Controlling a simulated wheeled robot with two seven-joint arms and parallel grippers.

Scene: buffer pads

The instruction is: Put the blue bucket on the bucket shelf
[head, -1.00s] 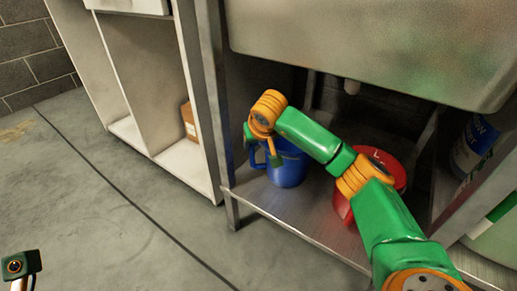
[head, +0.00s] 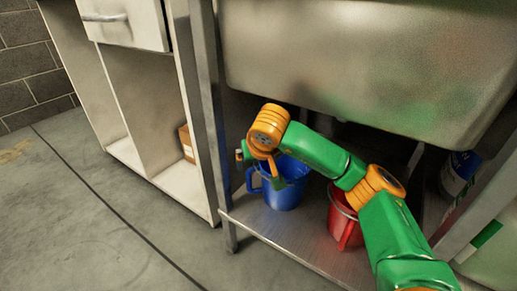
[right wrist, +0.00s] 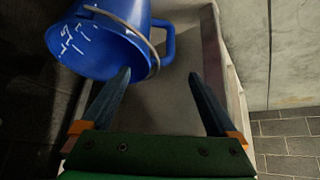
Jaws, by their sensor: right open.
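The blue bucket (head: 283,196) stands upright on the metal shelf (head: 290,236) under the sink, its handle on the left. My right gripper (head: 258,168) is over the bucket's left side by that handle. In the right wrist view the bucket (right wrist: 135,14) fills the upper left with its wire bail, and my right gripper (right wrist: 159,77) is open with nothing between its fingers. Its left fingertip overlaps the bucket's rim in the picture; I cannot tell if they touch. My left gripper is not in view. No label marks which shelf is the bucket shelf.
A red bucket (head: 344,220) stands right of the blue one, partly behind my arm. The sink (head: 370,70) hangs low above. A metal leg (head: 208,110) stands at the left. A white cabinet (head: 150,120) with open compartments holds a brown box (head: 187,143). The floor at left is clear.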

